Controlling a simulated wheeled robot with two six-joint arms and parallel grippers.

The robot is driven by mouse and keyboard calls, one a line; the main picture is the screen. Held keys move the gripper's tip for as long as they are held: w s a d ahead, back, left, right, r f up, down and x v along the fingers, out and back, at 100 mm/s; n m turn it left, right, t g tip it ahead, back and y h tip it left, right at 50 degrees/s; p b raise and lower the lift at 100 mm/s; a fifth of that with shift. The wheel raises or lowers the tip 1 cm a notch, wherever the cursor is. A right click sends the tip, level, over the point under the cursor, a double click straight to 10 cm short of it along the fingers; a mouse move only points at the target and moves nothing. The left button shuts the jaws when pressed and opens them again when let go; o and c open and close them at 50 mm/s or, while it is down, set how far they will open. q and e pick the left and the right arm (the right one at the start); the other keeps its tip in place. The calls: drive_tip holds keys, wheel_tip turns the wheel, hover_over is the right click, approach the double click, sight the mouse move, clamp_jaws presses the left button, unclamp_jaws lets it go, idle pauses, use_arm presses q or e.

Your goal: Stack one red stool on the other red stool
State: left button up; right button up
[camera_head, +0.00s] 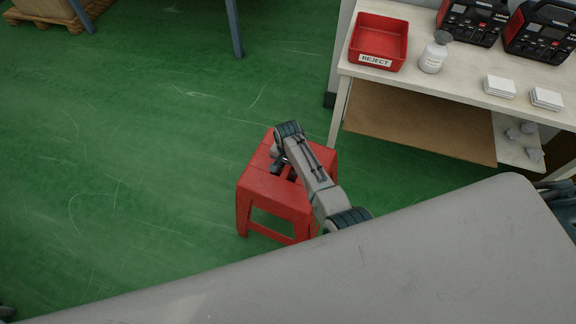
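One red stool (262,190) stands upright on the green floor in the middle of the view. Its near legs show below the seat. I cannot make out a second red stool. My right arm reaches over the stool, and my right gripper (283,170) is at the middle of the seat, pointing down. The wrist and forearm cover part of the seat and its right side. The fingertips are too hidden and small to show whether they are shut on the seat. My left gripper is not in view.
A pale workbench (425,82) stands at the upper right, with a red reject bin (380,38), a white bottle (434,55), white stacks and black-red devices. A large grey surface fills the bottom. A pallet (50,17) is at the upper left. Floor left of the stool is clear.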

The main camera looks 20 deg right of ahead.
drive_tip(key=shift+s+f, duration=0.1)
drive_tip(key=shift+f, duration=0.05)
drive_tip(key=shift+r, duration=0.35)
wheel_tip(320, 180, up, 9)
drive_tip(key=shift+p, duration=0.5)
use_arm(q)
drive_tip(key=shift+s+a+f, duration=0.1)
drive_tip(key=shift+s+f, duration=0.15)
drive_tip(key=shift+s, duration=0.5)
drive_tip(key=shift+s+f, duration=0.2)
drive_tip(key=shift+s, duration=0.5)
use_arm(e)
drive_tip(key=shift+r, duration=0.65)
